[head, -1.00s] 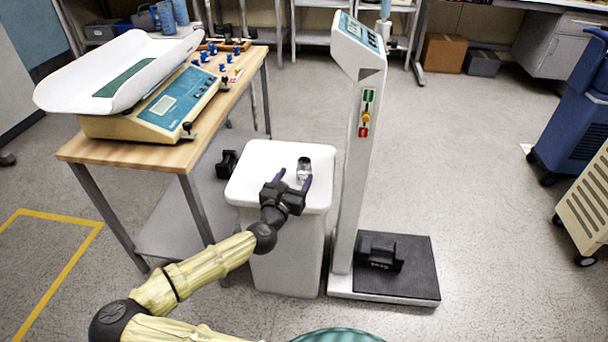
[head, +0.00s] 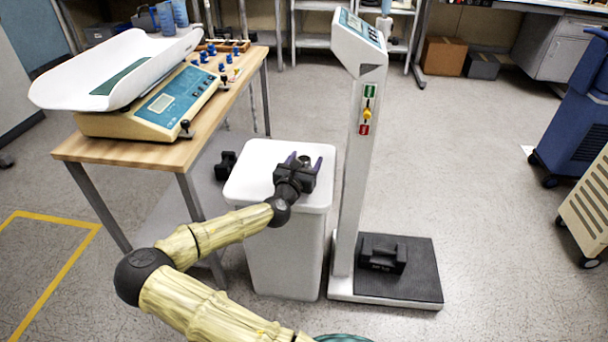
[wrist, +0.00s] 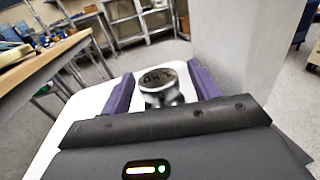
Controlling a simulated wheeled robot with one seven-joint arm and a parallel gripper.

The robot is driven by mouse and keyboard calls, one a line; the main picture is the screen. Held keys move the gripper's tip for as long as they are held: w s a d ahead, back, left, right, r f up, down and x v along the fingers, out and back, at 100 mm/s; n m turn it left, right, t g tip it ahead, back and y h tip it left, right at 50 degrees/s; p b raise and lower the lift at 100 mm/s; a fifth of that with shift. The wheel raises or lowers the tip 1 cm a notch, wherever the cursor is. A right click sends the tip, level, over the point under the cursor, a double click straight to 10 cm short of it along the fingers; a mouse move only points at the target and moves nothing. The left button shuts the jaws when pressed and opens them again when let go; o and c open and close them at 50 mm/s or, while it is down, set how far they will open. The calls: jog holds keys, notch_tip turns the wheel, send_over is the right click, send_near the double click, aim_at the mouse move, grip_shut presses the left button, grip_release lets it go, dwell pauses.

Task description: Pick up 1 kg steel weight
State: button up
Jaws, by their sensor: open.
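The steel weight (wrist: 160,88) is a small shiny cylinder with a knob-like top and dark marking. In the wrist view it stands upright on the white bin lid (wrist: 78,121), between the two purple fingers of my gripper (wrist: 162,92). The fingers are apart, with a gap on both sides of the weight. In the head view my gripper (head: 305,160) is low over the white lid (head: 247,183), and it mostly hides the weight.
The floor scale column (head: 352,180) rises just right of the bin, with a black weight (head: 383,254) on its platform. A wooden table (head: 120,148) with a baby scale (head: 150,105) stands left. Another black weight (head: 226,165) sits on its lower shelf.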

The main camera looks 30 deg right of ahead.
jog(key=shift+w+d, duration=0.45)
jog(key=shift+d, duration=0.05)
jog(key=shift+c, duration=0.2)
grip_shut()
jog(key=shift+r, duration=0.15)
